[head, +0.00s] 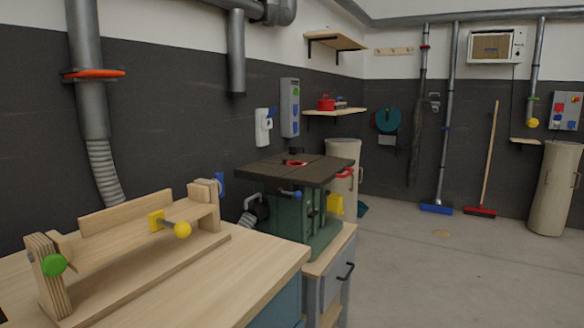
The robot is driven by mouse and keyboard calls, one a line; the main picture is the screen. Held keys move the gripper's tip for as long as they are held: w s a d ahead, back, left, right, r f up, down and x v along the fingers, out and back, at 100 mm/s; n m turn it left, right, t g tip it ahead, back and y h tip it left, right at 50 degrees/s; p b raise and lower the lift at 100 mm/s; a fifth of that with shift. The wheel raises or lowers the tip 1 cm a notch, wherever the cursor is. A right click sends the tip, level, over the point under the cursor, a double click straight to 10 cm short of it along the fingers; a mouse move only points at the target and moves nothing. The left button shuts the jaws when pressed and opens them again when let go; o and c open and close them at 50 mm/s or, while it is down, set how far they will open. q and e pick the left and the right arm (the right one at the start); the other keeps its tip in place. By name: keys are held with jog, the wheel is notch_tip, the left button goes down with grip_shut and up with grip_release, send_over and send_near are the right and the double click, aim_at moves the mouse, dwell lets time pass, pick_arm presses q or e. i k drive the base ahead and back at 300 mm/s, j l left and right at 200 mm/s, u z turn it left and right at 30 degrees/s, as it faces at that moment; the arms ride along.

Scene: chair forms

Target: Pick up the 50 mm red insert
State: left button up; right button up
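A small red ring-shaped piece (296,163) lies on or in the dark top of a machine table (262,167) with a green body, near the middle of the view. It may be the red insert, but its size cannot be read from here. Another red piece (345,173) shows at the right edge of the machine, partly hidden by the tabletop. Neither of my grippers is in the head view.
A wooden workbench (262,262) fills the lower left and carries a wooden jig (150,240) with green and yellow knobs. A shelf (335,112) holds a red pot (326,103). The grey floor (440,275) at right is open. Brooms and a drum (555,190) stand at the back.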

aim_at(286, 163)
jog(key=u, duration=0.5)
jog(key=i+l+u, duration=0.15)
jog(key=l+u, duration=0.15)
jog(key=u, duration=0.2)
jog(key=i+l+u, duration=0.1)
jog(key=l+u, duration=0.35)
jog(key=i+l+u, duration=0.1)
jog(key=l+u, duration=0.15)
jog(key=u, duration=0.25)
